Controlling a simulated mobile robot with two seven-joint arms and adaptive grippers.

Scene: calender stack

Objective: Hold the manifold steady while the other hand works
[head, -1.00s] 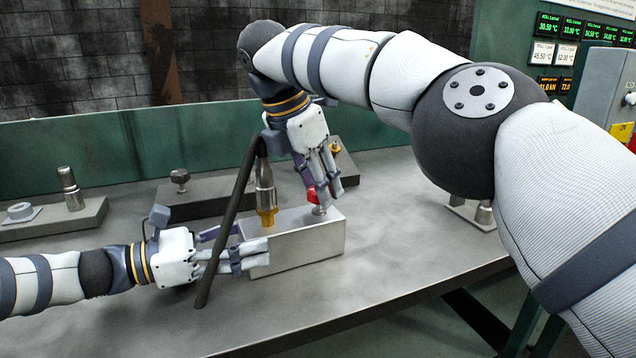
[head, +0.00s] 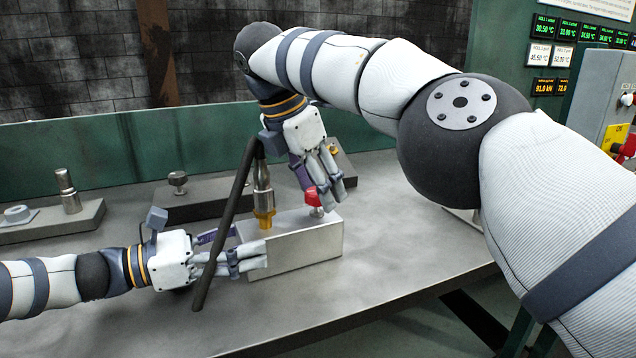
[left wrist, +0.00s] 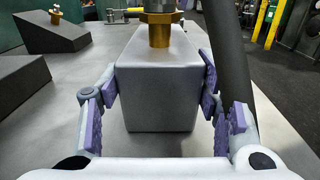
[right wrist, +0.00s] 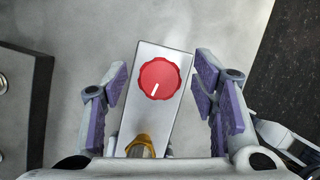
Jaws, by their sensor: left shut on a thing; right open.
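The manifold (head: 305,247) is a silver metal block lying on the table. A brass fitting with a steel body (head: 263,195) and a black hose (head: 225,225) stands on its left part. A red knob (head: 311,196) sits on its right part and shows from above in the right wrist view (right wrist: 160,78). My left gripper (head: 250,252) is shut on the left end of the manifold, with a purple pad on each side in the left wrist view (left wrist: 160,85). My right gripper (head: 330,195) is open above the knob, its fingers apart on either side of the block.
Dark fixture blocks (head: 205,200) stand behind, and a grey block with a steel post (head: 70,215) stands at the left. The hose slants down across my left gripper. The table (head: 400,250) is clear to the right of the manifold. A control panel (head: 600,95) is at the far right.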

